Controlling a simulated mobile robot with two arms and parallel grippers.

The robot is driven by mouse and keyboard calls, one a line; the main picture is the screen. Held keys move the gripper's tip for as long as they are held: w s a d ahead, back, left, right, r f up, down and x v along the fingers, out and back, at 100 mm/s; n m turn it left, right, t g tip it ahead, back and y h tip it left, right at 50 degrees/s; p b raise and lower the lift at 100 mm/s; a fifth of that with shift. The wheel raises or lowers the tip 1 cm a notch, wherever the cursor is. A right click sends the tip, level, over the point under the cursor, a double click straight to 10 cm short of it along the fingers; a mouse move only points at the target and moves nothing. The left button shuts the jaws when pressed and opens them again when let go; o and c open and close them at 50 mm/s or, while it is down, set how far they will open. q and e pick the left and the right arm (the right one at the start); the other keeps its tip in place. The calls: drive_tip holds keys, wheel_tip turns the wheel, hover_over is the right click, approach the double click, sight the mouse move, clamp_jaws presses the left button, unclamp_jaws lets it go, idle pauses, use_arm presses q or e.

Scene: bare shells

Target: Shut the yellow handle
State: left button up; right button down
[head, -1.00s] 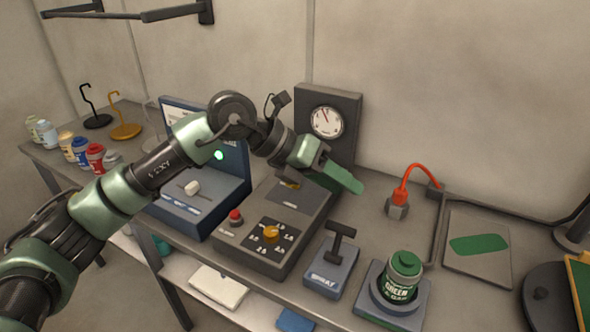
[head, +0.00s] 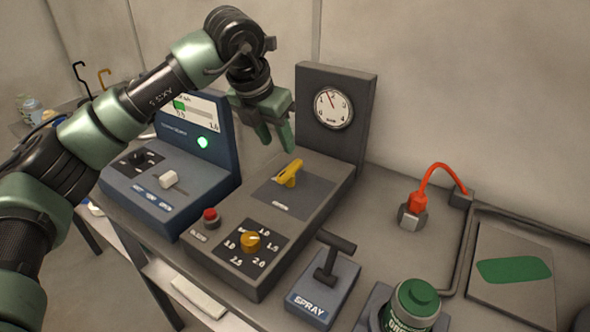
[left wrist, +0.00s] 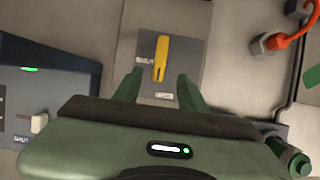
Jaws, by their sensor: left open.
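The yellow handle (head: 290,174) is a lever on a dark plate on top of the grey control box (head: 317,211), below the round gauge. In the left wrist view the handle (left wrist: 161,57) lies lengthwise, with a "SHUT" label to its left and another label at its near end. My left gripper (head: 279,146) is open and empty, pointing down above and slightly behind the handle. In the left wrist view its green fingers (left wrist: 160,88) stand apart on either side of the handle's near end, apart from it. My right gripper is not in view.
The gauge panel (head: 335,113) rises behind the handle. A blue machine (head: 165,186) stands to the left. A red button (head: 211,215) and orange knob (head: 250,241) sit in front. The spray lever (head: 328,262), green can (head: 412,305) and red-cabled plug (head: 416,206) are to the right.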

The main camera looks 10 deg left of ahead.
sight(290, 167)
use_arm(q)
drive_tip(key=x, duration=0.3)
drive_tip(key=shift+w+d+b, duration=0.15)
drive_tip(key=shift+w+b, duration=0.15)
drive_tip(key=shift+w, duration=0.05)
drive_tip(key=p+x, duration=0.1)
drive_tip(key=x, duration=0.5)
drive_tip(key=shift+f, duration=0.3)
drive_tip(key=shift+c, duration=0.3)
clamp_jaws()
